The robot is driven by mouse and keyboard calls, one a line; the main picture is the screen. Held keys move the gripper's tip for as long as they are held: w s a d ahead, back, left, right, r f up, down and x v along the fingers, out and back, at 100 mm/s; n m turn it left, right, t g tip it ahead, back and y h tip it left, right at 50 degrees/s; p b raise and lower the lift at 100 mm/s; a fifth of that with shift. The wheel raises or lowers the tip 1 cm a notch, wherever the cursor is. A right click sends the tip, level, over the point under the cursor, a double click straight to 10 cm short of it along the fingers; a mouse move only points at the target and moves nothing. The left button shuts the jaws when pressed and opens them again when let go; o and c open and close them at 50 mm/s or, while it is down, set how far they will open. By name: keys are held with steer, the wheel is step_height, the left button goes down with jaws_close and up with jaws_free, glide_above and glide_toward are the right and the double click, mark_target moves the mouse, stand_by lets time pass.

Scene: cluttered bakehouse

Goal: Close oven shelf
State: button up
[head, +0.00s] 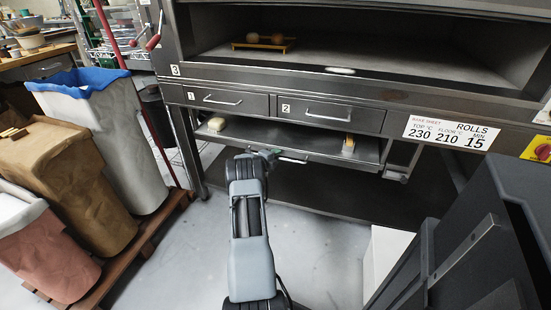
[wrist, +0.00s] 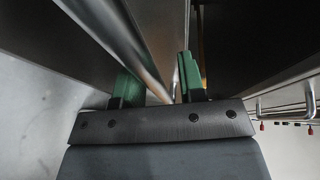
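The oven shelf (head: 285,143) is a flat grey pull-out board below drawers 1 and 2 of the oven, standing out towards me. It carries a pale loaf-like item (head: 216,124) on the left and a yellowish item (head: 348,144) on the right. Its bar handle (head: 292,159) is on the front edge. My gripper (head: 265,152) is at that edge, by the handle's left end. In the wrist view the green fingertips (wrist: 158,80) stand apart, with a metal bar (wrist: 135,55) running between them. Contact with the bar is unclear.
Drawers 1 (head: 228,100) and 2 (head: 331,114) look shut. The oven chamber above is open, with a small wooden board (head: 264,45) inside. Paper sacks (head: 68,180) and a lined bin (head: 125,140) stand on the left.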

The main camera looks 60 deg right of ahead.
steer(key=shift+w+a, duration=0.1)
steer(key=p+v, duration=0.3)
steer(key=v, duration=1)
steer(key=shift+a+p, duration=0.3)
steer(key=shift+a, duration=0.05)
steer(key=shift+w+r, duration=0.1)
steer(key=shift+r, duration=0.1)
steer(key=w+a+r+m+t+y+p, duration=0.1)
steer(key=a+r+m+y+p, duration=0.35)
steer(key=a+r+m, duration=0.75)
steer(key=w+a+r+m+y+p, duration=0.15)
steer(key=a+r+m+p, duration=0.6)
steer(key=r, duration=0.85)
steer(key=s+a+r+m+t+y+p, duration=0.2)
steer(key=s+a+r+m+y+p, duration=0.1)
steer(key=a, duration=0.7)
steer(key=s+a+r+m+t+y+p, duration=0.2)
steer(key=a+r+m+p, duration=0.3)
steer(key=a, duration=0.6)
steer(key=s+a+r+m+t+y+p, duration=0.2)
steer(key=s+a+r+m+y+p, duration=0.2)
steer(key=a+r+m, duration=0.2)
steer(key=a+r, duration=0.2)
steer(key=a, duration=0.2)
steer(key=shift+s+a+m+y, duration=0.15)
steer(key=shift+a+m+y, duration=0.05)
steer(key=shift+m+y, duration=0.2)
steer(key=shift+d, duration=0.1)
